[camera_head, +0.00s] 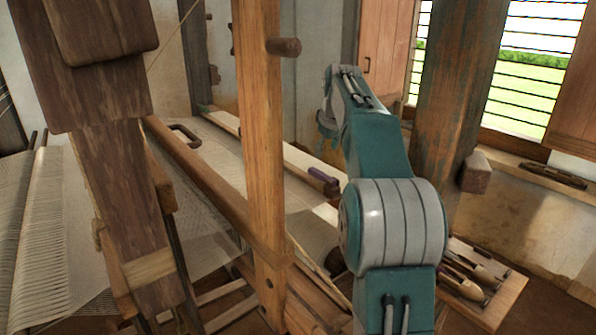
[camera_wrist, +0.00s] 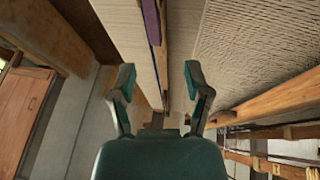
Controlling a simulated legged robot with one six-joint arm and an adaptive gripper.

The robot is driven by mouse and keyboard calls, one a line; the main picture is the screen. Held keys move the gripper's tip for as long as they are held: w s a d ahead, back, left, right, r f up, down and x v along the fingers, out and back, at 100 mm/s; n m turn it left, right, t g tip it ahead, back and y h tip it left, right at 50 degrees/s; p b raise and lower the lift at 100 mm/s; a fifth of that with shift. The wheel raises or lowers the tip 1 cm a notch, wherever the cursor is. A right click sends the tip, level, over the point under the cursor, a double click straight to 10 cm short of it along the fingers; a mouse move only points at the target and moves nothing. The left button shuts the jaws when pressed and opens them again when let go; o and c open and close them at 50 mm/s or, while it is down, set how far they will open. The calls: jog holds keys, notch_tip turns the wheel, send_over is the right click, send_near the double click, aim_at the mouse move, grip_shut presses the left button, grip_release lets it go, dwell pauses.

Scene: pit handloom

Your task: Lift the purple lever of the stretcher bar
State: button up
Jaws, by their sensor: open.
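The stretcher bar (camera_head: 290,157) is a long wooden bar lying across the pale woven cloth in the head view. Its purple lever (camera_head: 323,174) lies low along the bar near the right end. In the wrist view the purple lever (camera_wrist: 152,20) shows at the top, cut by the frame edge, above the fingertips and slightly left of the gap between them. My gripper (camera_wrist: 161,84) is open, with nothing between its fingers. In the head view my gripper (camera_head: 326,127) shows small and partly hidden by my arm, above the bar and apart from the lever.
A wooden post (camera_head: 260,150) with a peg stands left of my arm, and a thick weathered pillar (camera_head: 452,110) stands to the right. A wooden beam (camera_head: 195,175) runs along the near cloth edge. A tray (camera_head: 508,300) of wooden tools sits low at right.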

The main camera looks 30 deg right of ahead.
aim_at(320, 173)
jog(key=x, duration=0.8)
jog(key=w+d+x, duration=0.1)
jog(key=x, duration=0.3)
jog(key=shift+r, duration=0.3)
jog(key=shift+c, duration=0.3)
grip_shut()
